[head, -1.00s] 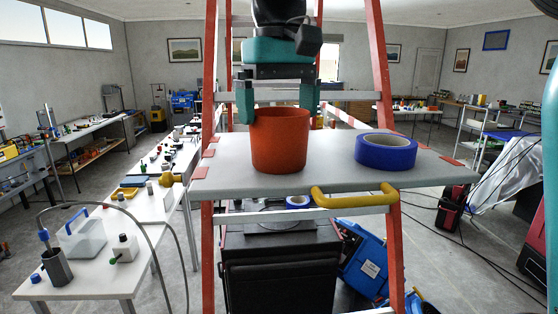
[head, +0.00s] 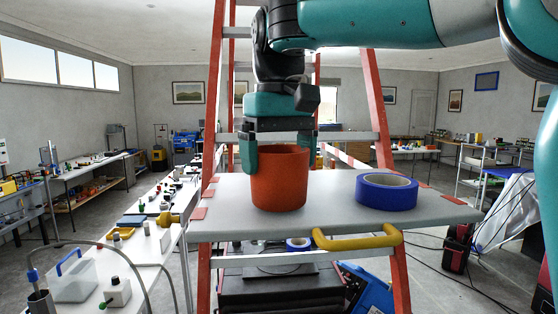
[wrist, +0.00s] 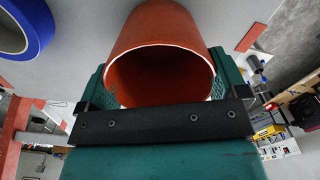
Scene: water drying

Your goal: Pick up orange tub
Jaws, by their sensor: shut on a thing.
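The orange tub (head: 279,180) stands upright on the grey platform (head: 235,225) of a red ladder. Its base appears to rest on the platform. My gripper (head: 280,160) is pointing down, shut on the tub, with its teal fingers on the left and right sides near the rim. The right finger is partly hidden behind the tub. In the wrist view, the tub (wrist: 155,35) lies between both fingers, its open mouth facing the camera.
A blue tape roll (head: 386,190) lies on the platform right of the tub, apart from it. A yellow handle (head: 355,240) is at the platform's front edge. Red ladder rails (head: 378,120) rise close on both sides. A cluttered white table (head: 135,260) stands at left.

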